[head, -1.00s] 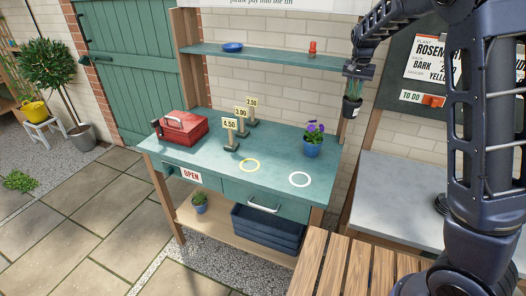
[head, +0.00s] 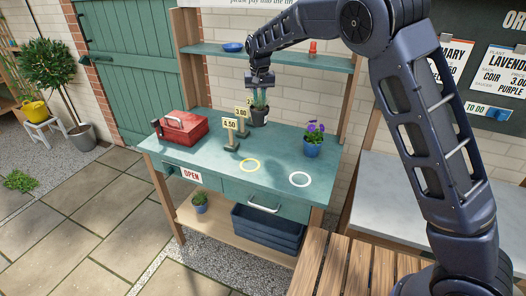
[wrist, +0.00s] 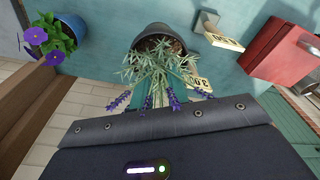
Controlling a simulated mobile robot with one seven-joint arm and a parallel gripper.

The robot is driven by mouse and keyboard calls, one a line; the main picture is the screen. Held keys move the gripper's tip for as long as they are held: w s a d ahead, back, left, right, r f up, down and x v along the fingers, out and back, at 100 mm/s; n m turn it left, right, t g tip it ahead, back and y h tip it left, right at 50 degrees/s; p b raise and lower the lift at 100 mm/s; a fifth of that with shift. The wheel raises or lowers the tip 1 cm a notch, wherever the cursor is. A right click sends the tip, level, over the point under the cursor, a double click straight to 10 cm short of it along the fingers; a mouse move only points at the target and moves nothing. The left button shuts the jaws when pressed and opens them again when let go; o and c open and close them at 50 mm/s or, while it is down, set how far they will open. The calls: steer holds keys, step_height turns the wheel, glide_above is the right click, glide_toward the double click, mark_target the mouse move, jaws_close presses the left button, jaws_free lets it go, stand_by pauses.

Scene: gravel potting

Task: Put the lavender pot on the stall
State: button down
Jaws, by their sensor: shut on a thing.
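The lavender pot is a dark pot (head: 260,116) with grey-green foliage and purple flower spikes. It shows in the wrist view (wrist: 153,30), where the foliage lies between my fingers. My gripper (head: 260,96) is shut on the lavender, above the pot. The pot hangs or stands at the back of the green stall top (head: 205,160), behind the price signs; I cannot tell whether it touches. The 3.00 sign (head: 242,112) and 4.50 sign (head: 230,125) stand in front. The 2.50 sign is mostly hidden. A yellow ring (head: 250,172) and white ring (head: 300,187) mark the stall top.
A blue pot of purple flowers (head: 313,148) stands right of the lavender. A red toolbox (head: 182,128) sits at the left. A shelf (head: 213,51) runs above the stall. A lavender card (head: 510,72) on the board reads coir, 3.00, purple. The front right is clear.

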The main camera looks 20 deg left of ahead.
steer(key=s+a+f+m, duration=0.3)
steer(key=s+a+f, duration=0.3)
steer(key=s+a, duration=0.45)
steer(key=s+a+f+m, duration=0.3)
steer(key=s+a+f, duration=0.4)
steer(key=s+a, duration=0.4)
steer(key=w+d+f, duration=0.1)
steer(key=w, duration=1.6)
steer(key=shift+d+h, duration=0.25)
steer(key=shift+h, duration=0.05)
steer(key=shift+f, duration=0.2)
steer(key=c, duration=1.4)
jaws_free()
steer(key=shift+o, duration=0.2)
